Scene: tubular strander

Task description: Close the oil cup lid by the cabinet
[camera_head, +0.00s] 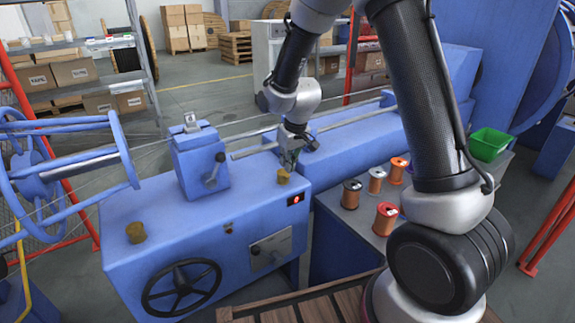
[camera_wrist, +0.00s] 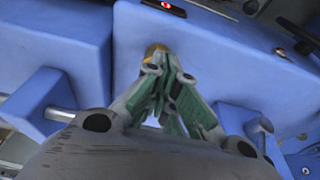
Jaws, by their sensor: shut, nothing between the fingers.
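A small brass oil cup (camera_head: 283,178) stands on top of the blue machine cabinet (camera_head: 240,195), near its right end. A second brass oil cup (camera_head: 136,232) stands near the cabinet's front left corner. My gripper (camera_head: 288,168) is shut and empty, pointing down right at the right-hand cup. In the wrist view the fingertips of my gripper (camera_wrist: 162,62) meet in front of this brass cup (camera_wrist: 156,48) and partly hide it. I cannot tell whether they touch it, or whether its lid is up or down.
A blue block with a lever (camera_head: 203,160) rises from the cabinet left of my gripper. A metal bar (camera_head: 255,148) runs just behind the gripper. Copper spools (camera_head: 385,218) and a green bin (camera_head: 488,144) stand on the right. A handwheel (camera_head: 181,287) is on the front.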

